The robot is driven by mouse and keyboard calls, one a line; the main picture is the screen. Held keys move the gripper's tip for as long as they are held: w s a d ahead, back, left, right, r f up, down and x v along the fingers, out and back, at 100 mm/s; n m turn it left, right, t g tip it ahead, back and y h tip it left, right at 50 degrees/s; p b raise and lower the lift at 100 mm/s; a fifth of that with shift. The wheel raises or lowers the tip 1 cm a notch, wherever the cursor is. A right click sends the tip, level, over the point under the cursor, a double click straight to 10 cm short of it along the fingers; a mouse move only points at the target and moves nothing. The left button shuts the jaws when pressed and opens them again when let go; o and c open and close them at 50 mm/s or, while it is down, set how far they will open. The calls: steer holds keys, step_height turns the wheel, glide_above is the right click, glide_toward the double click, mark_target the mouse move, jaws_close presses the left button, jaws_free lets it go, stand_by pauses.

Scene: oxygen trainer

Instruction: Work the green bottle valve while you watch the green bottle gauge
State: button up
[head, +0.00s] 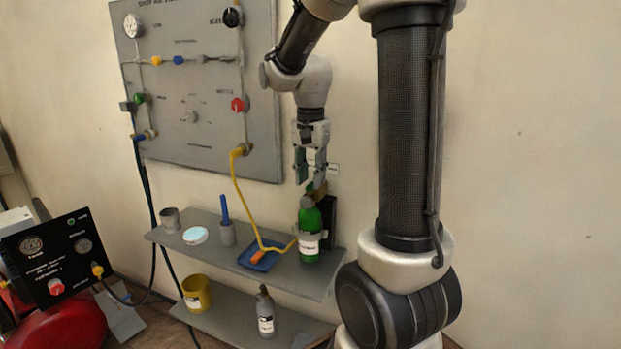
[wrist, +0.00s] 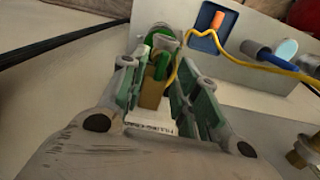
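The green bottle (head: 309,228) stands upright at the right end of the upper shelf, with a white label and a grey holder around it. My gripper (head: 311,179) points down just above its top. Its two fingers are apart, with nothing clearly gripped between them. In the wrist view, the green bottle (wrist: 161,37) shows beyond the fingers, with a brass-coloured block (wrist: 152,93) and a green part (wrist: 162,66) between them. The fittings at the bottle's top (head: 319,188) are partly hidden by my fingers. I cannot make out the bottle gauge or which fitting is the valve.
The yellow hose (head: 238,196) runs from the wall panel (head: 190,110) to the bottle area. A blue tray (head: 262,262), a holder with a blue tool (head: 227,232) and a metal cup (head: 170,220) are on the upper shelf (head: 300,283).

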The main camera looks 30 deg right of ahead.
mark_target(310, 183)
steer(key=shift+f, duration=0.45)
jaws_close()
steer(key=shift+w+n, duration=0.1)
steer(key=shift+n, duration=2.1)
jaws_free()
step_height(310, 183, up, 12)
